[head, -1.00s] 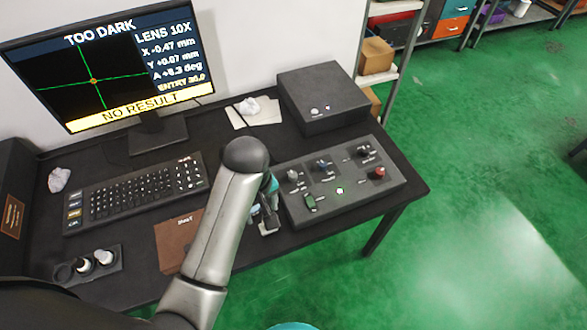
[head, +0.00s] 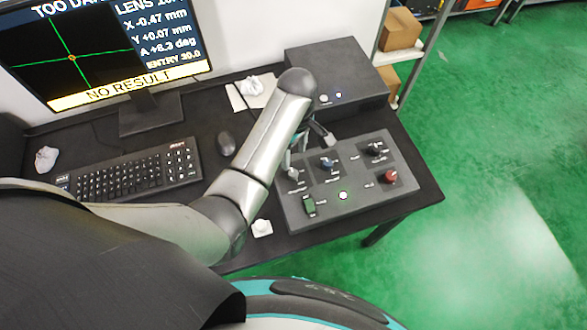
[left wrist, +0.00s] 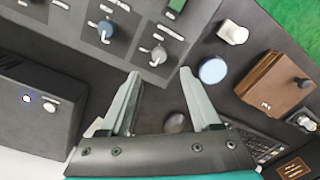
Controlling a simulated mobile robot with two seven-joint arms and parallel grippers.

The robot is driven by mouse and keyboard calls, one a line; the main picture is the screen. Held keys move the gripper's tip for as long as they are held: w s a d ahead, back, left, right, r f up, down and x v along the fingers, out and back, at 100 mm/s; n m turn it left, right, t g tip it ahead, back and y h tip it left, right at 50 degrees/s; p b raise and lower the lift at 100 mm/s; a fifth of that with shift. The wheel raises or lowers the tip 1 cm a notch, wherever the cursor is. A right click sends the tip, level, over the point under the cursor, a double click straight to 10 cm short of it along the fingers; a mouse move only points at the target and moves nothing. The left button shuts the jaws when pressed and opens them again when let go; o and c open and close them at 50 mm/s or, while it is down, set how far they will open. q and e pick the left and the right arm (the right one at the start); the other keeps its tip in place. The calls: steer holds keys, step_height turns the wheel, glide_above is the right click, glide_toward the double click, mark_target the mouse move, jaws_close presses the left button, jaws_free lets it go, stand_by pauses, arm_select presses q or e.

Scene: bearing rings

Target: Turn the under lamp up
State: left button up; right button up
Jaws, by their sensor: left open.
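The control panel (head: 340,215) lies on the desk's right side. The labels are too small to read, so I cannot tell which is the under lamp. My left gripper (head: 312,140) is open and empty at the panel's far-left edge. In the left wrist view its fingers (left wrist: 160,76) point towards the grey knob (left wrist: 158,56), with the blue knob (left wrist: 105,31) beside it.
A dark box (head: 345,75) with a lit button stands behind the panel. The monitor (head: 100,50) reads "NO RESULT". A keyboard (head: 130,172) and a mouse (head: 226,144) lie left of my arm. A brown box (left wrist: 270,82) shows in the left wrist view.

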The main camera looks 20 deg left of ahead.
mark_target(293, 173)
arm_select(q)
step_height(293, 173, down, 8)
steer(key=shift+s+a+b, duration=0.1)
steer(key=shift+b, duration=1.05)
steer(key=shift+f, duration=0.45)
arm_select(e)
steer(key=w+f, duration=0.2)
steer(key=f, duration=0.1)
steer(key=shift+w+a, duration=0.1)
steer(key=shift+a, duration=0.05)
arm_select(q)
steer(key=shift+c, duration=1.3)
jaws_close()
arm_select(e)
steer(key=shift+s, duration=0.3)
